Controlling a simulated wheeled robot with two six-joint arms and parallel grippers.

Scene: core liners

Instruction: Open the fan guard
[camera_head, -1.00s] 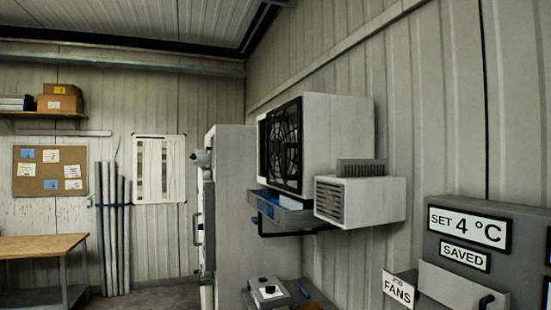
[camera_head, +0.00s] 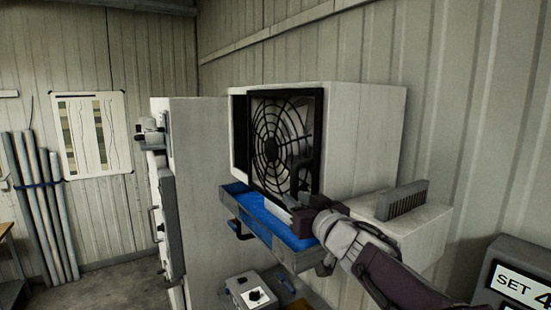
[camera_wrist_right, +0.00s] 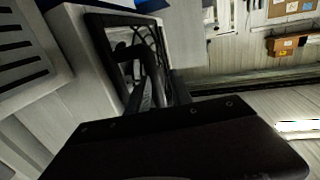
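The fan guard (camera_head: 318,130) is a black square frame with a round wire grille on the front of a white wall-mounted housing (camera_head: 365,125). My left gripper is not in view.
A blue-lined tray (camera_head: 262,218) hangs under the housing. A white vented box with a dark finned piece (camera_head: 405,200) sits to the right, close to my right arm. A tall grey cabinet (camera_head: 200,190) stands left. A control box (camera_head: 250,290) is below.

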